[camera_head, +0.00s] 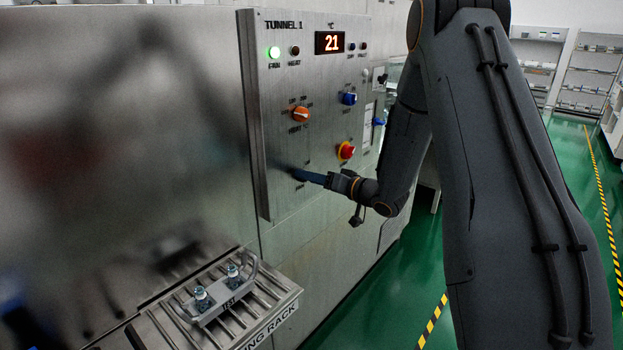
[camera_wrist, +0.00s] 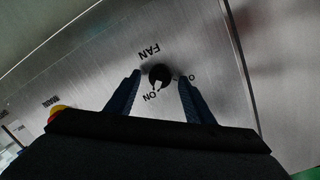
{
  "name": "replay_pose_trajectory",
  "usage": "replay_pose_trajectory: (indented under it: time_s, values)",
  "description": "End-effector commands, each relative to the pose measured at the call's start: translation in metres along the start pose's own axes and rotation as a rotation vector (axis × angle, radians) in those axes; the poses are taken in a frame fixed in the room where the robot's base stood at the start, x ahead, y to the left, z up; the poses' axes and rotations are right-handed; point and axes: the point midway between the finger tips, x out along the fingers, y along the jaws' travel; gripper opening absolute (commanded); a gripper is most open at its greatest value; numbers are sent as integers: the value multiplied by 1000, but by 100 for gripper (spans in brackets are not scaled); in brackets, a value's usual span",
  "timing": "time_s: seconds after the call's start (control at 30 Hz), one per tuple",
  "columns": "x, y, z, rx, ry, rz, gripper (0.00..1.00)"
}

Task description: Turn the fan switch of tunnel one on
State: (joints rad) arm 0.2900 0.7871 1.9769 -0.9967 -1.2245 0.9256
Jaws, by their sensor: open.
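The fan switch (camera_wrist: 159,74) is a small round black knob with a white pointer on the brushed steel panel, in the wrist view. Its pointer faces down in the picture, towards the ON label; an O mark is to the right. My gripper (camera_wrist: 159,79) is open, with one blue fingertip on each side of the knob; contact is hard to tell. In the head view my gripper (camera_head: 300,174) is at the lower part of the TUNNEL 1 panel (camera_head: 275,110) and hides the switch.
The display (camera_head: 329,42) reads 21. A rack (camera_head: 215,310) with a handled metal carrier is at lower left. Green floor is open at right.

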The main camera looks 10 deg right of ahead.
Motion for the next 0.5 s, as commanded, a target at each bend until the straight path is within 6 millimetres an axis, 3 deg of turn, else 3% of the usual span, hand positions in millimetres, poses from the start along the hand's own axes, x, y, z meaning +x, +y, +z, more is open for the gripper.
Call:
replay_pose_trajectory:
  time_s: [0.3, 0.5]
  values:
    - [-48, 2, 0, 0, 3, 3, 48]
    - [-70, 2, -1, 0, 2, 3, 48]
